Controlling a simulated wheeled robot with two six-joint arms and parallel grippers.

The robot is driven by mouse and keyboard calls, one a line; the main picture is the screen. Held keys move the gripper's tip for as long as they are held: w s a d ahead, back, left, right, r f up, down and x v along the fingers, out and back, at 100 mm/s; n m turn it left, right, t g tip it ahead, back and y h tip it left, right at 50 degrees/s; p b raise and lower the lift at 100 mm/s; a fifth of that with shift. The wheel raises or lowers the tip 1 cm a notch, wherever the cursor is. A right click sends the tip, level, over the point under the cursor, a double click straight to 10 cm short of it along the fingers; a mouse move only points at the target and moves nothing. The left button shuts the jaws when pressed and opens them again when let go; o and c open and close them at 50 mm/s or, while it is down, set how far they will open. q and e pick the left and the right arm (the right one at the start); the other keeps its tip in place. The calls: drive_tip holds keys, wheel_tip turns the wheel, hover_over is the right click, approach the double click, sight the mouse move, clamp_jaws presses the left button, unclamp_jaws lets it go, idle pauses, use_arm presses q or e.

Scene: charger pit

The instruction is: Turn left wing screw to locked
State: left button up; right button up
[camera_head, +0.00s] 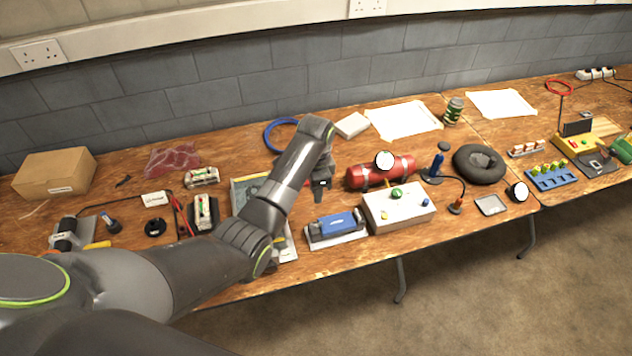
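A blue block (338,222) sits in a light grey holder on the table, near the front edge. I cannot make out a left wing screw for certain in this view; small dark parts at the left end of the blue block are too small to tell. My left arm reaches in from the left, and my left gripper (321,190) points down just above and behind the left part of the blue block, apart from it. Its fingers are too small and dark to show whether they are open. My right gripper is not in view.
A white box with buttons (399,210) stands right of the blue block, with a red cylinder (365,173) and round gauge behind. A panel (245,190) lies partly hidden under my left arm. A blue cable coil (270,132) lies behind. The tabletop is crowded.

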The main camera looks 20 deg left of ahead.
use_arm(q)
drive_tip(key=shift+r, duration=1.35)
drive_tip(key=shift+f, duration=0.1)
